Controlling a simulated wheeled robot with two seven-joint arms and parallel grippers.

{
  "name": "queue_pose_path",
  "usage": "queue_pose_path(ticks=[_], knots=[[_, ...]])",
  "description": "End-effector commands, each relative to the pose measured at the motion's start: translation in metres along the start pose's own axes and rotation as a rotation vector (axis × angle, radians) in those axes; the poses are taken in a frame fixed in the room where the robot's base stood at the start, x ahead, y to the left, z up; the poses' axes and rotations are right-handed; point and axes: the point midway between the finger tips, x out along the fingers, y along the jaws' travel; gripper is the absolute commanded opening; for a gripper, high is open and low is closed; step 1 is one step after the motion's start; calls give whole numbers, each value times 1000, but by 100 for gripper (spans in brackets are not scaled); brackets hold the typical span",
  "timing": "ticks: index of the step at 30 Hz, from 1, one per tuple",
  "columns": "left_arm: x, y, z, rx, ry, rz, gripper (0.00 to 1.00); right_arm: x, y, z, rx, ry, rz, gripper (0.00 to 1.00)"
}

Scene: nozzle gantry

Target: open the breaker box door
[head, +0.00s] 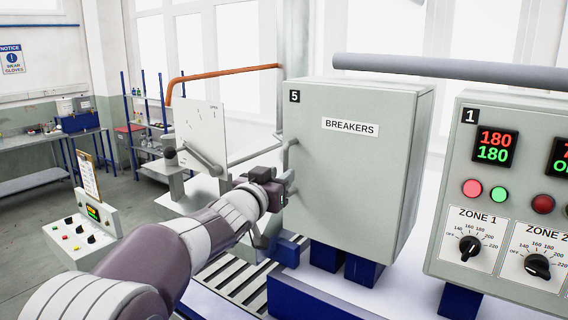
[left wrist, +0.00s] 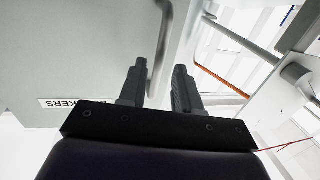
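The grey breaker box (head: 350,185), labelled BREAKERS and numbered 5, stands right of centre in the head view, with its door shut. A grey bar handle (head: 288,155) runs up the left side of its front. My left gripper (head: 289,183) is at the lower part of this handle. In the left wrist view, the two fingers of my left gripper (left wrist: 160,85) are apart, and the handle (left wrist: 161,50) shows between them, nearer the left finger. I cannot tell whether that finger touches it. The door face (left wrist: 75,60) fills the upper left there. My right gripper is not in view.
A control panel (head: 510,215) with dials and lamps stands close on the right. A grey pipe (head: 450,69) runs above the box. Left of the box are a white board (head: 200,130) with a lever and an orange pipe (head: 225,72). A small button console (head: 82,232) stands at the left.

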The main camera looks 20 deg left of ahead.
Motion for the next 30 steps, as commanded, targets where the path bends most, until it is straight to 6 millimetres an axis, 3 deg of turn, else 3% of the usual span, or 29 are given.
queue_pose_path(ticks=[6, 17, 21, 26, 30], knots=[[31, 0, -2, 0, -1, 0, 33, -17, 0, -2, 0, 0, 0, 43], [38, 0, 0, 1, 0, 0, 33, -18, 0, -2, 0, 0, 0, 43], [38, 0, 0, 1, 0, 0, 0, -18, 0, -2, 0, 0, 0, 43], [38, 0, 1, 1, 0, -1, 0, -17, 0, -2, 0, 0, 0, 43], [37, 0, 4, 4, 3, -14, 0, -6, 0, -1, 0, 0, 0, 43]])
